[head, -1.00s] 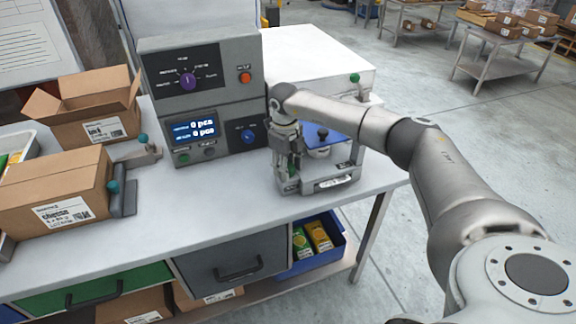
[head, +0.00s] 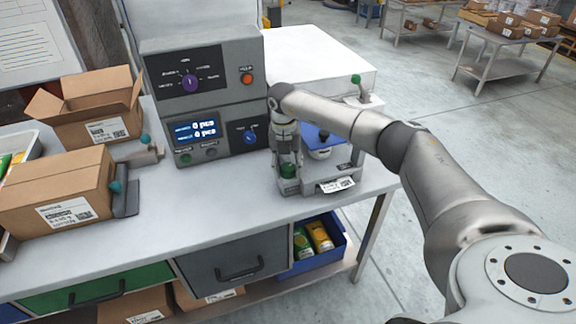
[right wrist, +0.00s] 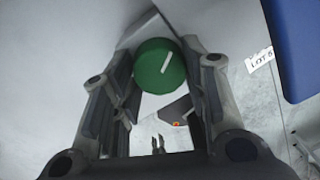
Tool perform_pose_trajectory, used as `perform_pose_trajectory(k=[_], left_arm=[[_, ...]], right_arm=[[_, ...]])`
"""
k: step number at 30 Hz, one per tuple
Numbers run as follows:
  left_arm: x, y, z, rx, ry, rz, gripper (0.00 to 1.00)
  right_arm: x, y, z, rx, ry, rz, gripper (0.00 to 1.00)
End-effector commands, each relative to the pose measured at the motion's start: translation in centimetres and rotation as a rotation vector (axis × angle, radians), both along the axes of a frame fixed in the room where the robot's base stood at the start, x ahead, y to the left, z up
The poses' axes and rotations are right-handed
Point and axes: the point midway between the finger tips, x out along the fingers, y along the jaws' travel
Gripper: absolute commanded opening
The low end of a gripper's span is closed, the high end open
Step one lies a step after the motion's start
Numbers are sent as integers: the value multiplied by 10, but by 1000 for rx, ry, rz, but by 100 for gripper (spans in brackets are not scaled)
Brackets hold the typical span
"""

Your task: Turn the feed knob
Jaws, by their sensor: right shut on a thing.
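The green feed knob (right wrist: 160,66) has a white pointer line and sits between my right gripper's fingers in the right wrist view. The line slants, from lower left to upper right. My right gripper (head: 287,164) points down and is shut on the knob. A white printed label (head: 337,186) sticks out at the unit's front. My left gripper is not in view.
A grey control box (head: 205,100) with a purple knob, a red button, a screen and a blue knob stands left of my gripper. Cardboard boxes (head: 56,186) stand on the left of the bench (head: 190,195). A blue bin (head: 338,252) is below.

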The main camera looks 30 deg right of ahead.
Motion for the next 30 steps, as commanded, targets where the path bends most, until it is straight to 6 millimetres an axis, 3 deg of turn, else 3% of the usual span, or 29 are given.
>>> perform_pose_trajectory(k=[15, 30], left_arm=[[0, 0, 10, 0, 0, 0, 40], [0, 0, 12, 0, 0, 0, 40]], right_arm=[[3, 0, 3, 0, -6, -373, 17], [4, -1, 2, -1, -7, -461, 17]])
